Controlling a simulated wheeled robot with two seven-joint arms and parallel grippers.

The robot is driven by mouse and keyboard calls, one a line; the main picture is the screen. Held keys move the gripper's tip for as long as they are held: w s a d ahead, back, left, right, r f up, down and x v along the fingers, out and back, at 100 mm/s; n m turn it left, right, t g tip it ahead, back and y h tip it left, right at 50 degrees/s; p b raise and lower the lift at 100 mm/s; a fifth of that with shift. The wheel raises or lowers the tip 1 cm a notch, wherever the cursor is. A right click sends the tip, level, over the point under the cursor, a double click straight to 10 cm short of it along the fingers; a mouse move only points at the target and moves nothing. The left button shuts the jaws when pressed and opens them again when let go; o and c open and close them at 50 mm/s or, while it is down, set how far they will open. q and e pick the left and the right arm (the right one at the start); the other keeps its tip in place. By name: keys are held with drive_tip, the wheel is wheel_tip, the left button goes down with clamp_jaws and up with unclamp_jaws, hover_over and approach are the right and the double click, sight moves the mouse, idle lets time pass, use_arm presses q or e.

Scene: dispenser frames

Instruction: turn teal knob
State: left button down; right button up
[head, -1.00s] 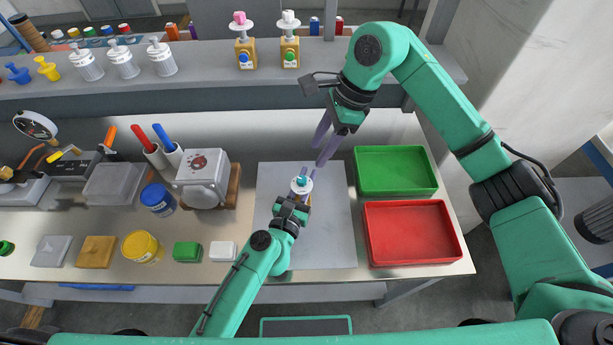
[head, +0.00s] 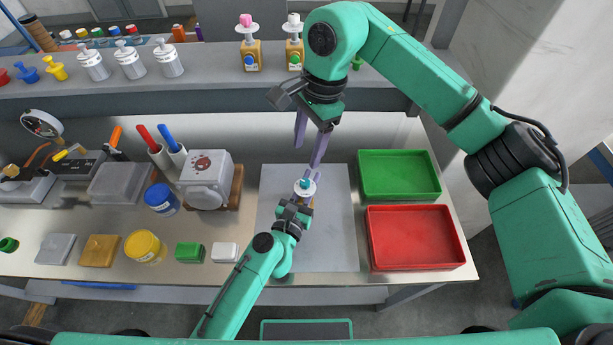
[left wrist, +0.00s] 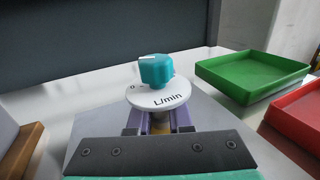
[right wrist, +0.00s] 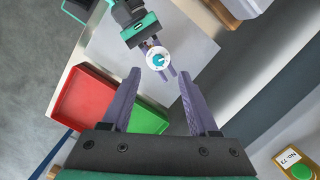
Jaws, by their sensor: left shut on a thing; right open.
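The teal knob (head: 305,183) sits on a white round dial (left wrist: 158,97) marked "0" and "L/min". In the left wrist view the knob (left wrist: 155,70) has a white pointer line aimed toward the "0" side. My left gripper (head: 300,200) is shut on the body under the dial, which is mostly hidden by the fingers, above the grey mat (head: 335,240). My right gripper (head: 308,150) is open and empty, above and behind the knob, pointing down. In the right wrist view the dial (right wrist: 157,58) shows beyond and between the open fingers (right wrist: 157,100).
A green tray (head: 398,175) and a red tray (head: 415,238) stand right of the mat. A white box with a red mark (head: 207,180) stands to the left. Two more dispensers with a pink knob (head: 246,20) and a white knob (head: 293,18) stand on the back shelf.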

sight(305, 182)
drive_tip(key=f+n, duration=0.1)
drive_tip(key=f, duration=0.2)
drive_tip(key=f+n+h, duration=0.1)
drive_tip(key=f, duration=0.3)
drive_tip(key=f+h, duration=0.1)
drive_tip(key=f, duration=0.3)
drive_tip(key=shift+a+n+t, duration=0.3)
drive_tip(key=shift+n, duration=0.1)
drive_tip(key=shift+r, duration=0.1)
clamp_jaws()
